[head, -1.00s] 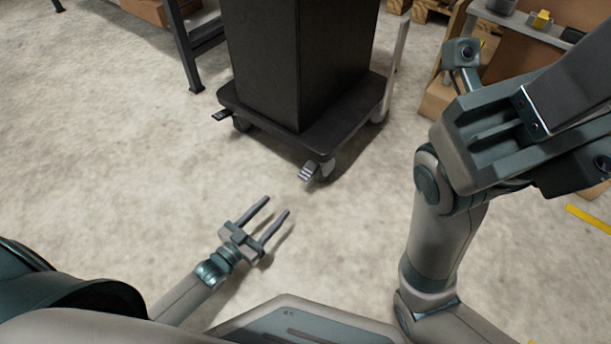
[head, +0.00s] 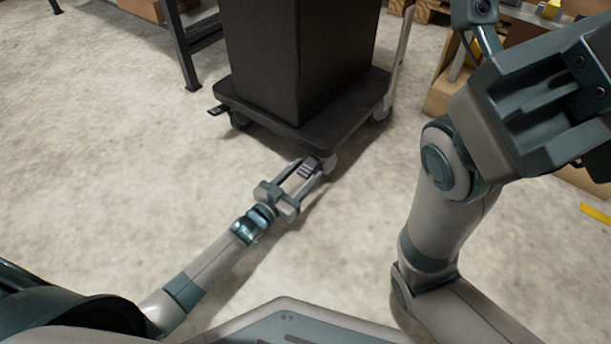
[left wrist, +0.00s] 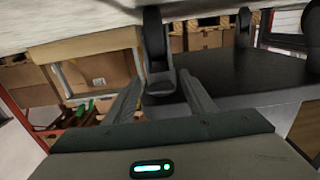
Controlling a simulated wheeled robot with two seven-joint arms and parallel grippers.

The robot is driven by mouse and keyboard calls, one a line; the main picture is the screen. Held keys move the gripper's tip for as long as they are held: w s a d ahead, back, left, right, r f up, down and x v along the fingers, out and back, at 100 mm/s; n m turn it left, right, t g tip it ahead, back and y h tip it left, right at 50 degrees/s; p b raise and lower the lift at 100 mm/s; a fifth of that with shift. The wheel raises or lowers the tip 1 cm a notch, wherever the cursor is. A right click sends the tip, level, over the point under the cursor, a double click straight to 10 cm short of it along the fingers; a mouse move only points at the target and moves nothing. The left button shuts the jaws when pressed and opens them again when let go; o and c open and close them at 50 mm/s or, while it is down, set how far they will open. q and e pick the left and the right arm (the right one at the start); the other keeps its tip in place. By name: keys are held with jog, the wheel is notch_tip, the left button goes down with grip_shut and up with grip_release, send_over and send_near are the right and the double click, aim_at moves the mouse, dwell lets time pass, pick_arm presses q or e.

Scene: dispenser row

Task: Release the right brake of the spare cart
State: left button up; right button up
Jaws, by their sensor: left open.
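The spare cart (head: 340,128) has a dark platform with a tall black box on it. Its right brake (head: 308,168) is a small ridged pedal at the near corner caster. My left gripper (head: 312,172) is open at this corner, and its two fingers appear on either side of the pedal, which blocks part of the view. In the left wrist view, the dark caster and pedal (left wrist: 160,80) show between the open fingers (left wrist: 162,98). Contact cannot be told. My right arm fills the right of the head view; its fingertips do not show.
The left brake pedal (head: 218,110) sticks out at the cart's left corner. A dark metal-legged table (head: 188,60) stands at the upper left. A cardboard box (head: 445,92) and shelving stand at the right. The floor left of the cart is clear.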

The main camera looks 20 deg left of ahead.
pick_arm(q)
jog(key=shift+w+d, duration=0.1)
jog(key=shift+w, duration=0.2)
grip_shut()
jog(key=shift+r, duration=0.1)
